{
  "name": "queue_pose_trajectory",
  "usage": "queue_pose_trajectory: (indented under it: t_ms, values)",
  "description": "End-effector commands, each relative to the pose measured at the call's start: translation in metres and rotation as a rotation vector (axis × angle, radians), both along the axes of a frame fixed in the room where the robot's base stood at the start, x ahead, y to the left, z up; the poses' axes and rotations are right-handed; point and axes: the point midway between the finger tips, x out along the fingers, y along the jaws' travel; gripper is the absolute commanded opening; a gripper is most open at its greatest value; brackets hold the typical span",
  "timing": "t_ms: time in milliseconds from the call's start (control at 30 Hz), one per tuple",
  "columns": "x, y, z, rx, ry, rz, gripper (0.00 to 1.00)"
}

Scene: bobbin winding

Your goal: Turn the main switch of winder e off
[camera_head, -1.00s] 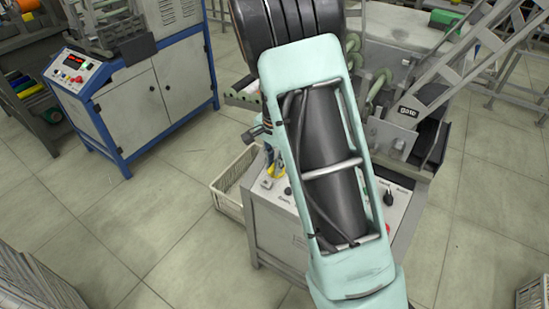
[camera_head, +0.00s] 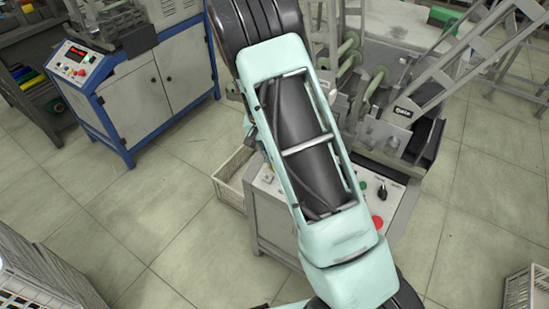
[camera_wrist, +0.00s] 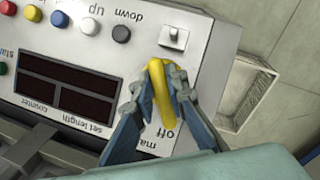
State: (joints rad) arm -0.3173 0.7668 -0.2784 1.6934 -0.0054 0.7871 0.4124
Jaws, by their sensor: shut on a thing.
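The yellow main switch handle (camera_wrist: 162,95) sits on the winder's light control panel (camera_wrist: 200,60) in the wrist view. My gripper (camera_wrist: 166,75) is shut on it, one finger on each side. The handle points nearly up and down in the picture, its lower end close to the upside-down word "off". The "main" label is partly hidden by a finger. In the head view my arm covers the switch and my gripper; only parts of the panel (camera_head: 400,194) show. No winder letter is legible to me.
Several coloured buttons, a small toggle switch (camera_wrist: 174,38) and dark counter displays (camera_wrist: 70,85) surround the handle. An empty crate (camera_head: 232,178) stands left of the winder. A black knob (camera_head: 382,191) and a red button (camera_head: 377,222) are right of my arm. A blue-framed machine (camera_head: 135,95) stands further left.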

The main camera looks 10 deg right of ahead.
Motion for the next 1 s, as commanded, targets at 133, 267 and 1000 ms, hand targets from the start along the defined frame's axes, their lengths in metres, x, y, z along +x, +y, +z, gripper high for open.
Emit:
queue_pose_trajectory:
  t_ms: [133,267,1000]
  values:
    - [-0.0005,0.0001,-0.0001,-0.004,0.005,0.013,0.0]
    - [-0.0005,0.0001,-0.0002,-0.004,0.006,0.015,0.0]
    - [0.0009,0.0016,0.0061,-0.003,0.003,0.014,0.3]
